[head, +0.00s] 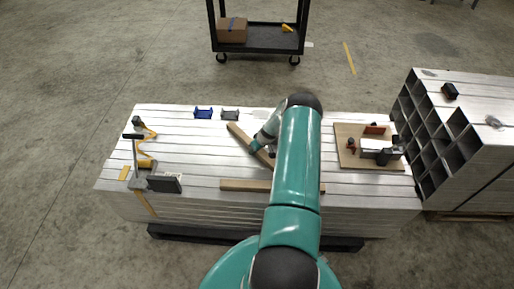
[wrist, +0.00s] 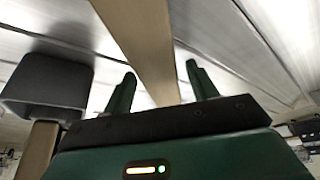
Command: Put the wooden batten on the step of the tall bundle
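One wooden batten (head: 238,134) lies slantwise on the flat top of the long aluminium bundle (head: 185,150). A second batten (head: 240,185) lies crosswise nearer the front, partly hidden by my arm. My gripper (head: 256,147) is over the slanted batten. In the wrist view my gripper (wrist: 160,82) has its two green fingers apart, with a batten (wrist: 140,35) running between them. A gap shows on the right side; I cannot tell whether the left finger touches. A taller bundle of open-ended square tubes (head: 432,142) stands at the right; I cannot make out its step clearly.
A wooden board (head: 347,160) with tools lies at the right of the long bundle. Yellow-and-black clamps (head: 146,165) lie at its left, and blue (head: 203,113) and grey (head: 230,114) holders at its back edge. A black cart (head: 265,40) stands behind on open floor.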

